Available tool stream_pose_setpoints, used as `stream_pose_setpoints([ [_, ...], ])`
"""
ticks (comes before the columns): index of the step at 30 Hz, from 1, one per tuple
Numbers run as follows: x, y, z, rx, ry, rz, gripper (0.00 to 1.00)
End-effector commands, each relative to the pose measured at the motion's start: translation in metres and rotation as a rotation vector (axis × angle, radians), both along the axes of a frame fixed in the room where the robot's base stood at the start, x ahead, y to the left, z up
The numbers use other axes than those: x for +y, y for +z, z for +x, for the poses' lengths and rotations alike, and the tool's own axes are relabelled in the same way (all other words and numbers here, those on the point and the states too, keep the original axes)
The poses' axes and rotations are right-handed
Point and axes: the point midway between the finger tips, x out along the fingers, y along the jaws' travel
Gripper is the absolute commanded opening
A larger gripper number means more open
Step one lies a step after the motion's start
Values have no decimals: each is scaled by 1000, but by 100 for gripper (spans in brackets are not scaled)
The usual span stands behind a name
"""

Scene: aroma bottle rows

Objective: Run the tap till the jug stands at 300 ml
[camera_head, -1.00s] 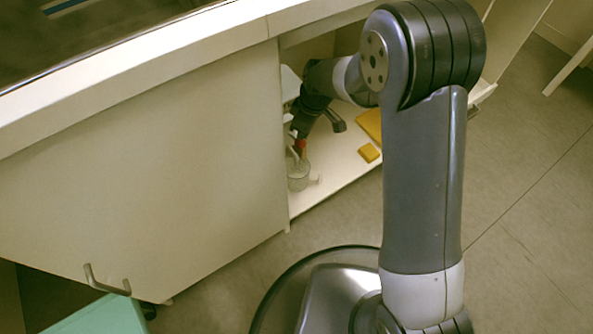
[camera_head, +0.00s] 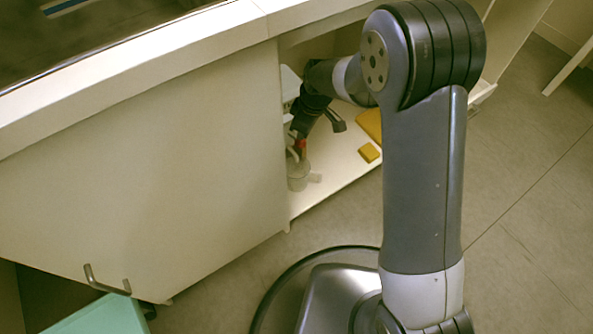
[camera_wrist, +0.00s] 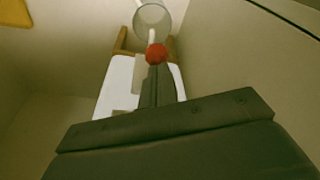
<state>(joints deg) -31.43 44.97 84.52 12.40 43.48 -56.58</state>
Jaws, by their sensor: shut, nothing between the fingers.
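The clear jug (camera_head: 298,178) stands on the cabinet floor with its handle to the right. In the wrist view the jug (camera_wrist: 153,18) is at the top edge, its round mouth partly cut off. The tap's red knob (camera_wrist: 156,53) is between the jug and my gripper; it also shows in the head view (camera_head: 302,146). A pale strip runs from the knob toward the jug's mouth; I cannot tell spout from water. My gripper (camera_wrist: 157,84) is shut and empty, its fingertips at or just short of the knob. The water level and scale are not readable.
A white box-like body (camera_wrist: 115,85) with brown supports is behind the tap. A yellow block (camera_head: 369,153) and a larger yellow piece (camera_head: 370,124) lie right of the jug. The cabinet door panel (camera_head: 150,170) closes off the left side.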

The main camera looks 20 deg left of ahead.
Motion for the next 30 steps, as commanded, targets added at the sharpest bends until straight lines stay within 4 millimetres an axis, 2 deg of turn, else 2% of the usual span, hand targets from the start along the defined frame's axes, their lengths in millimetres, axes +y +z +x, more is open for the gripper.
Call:
stream_pose_setpoints([
  [30,0,-15,0,0,0,0,0],
])
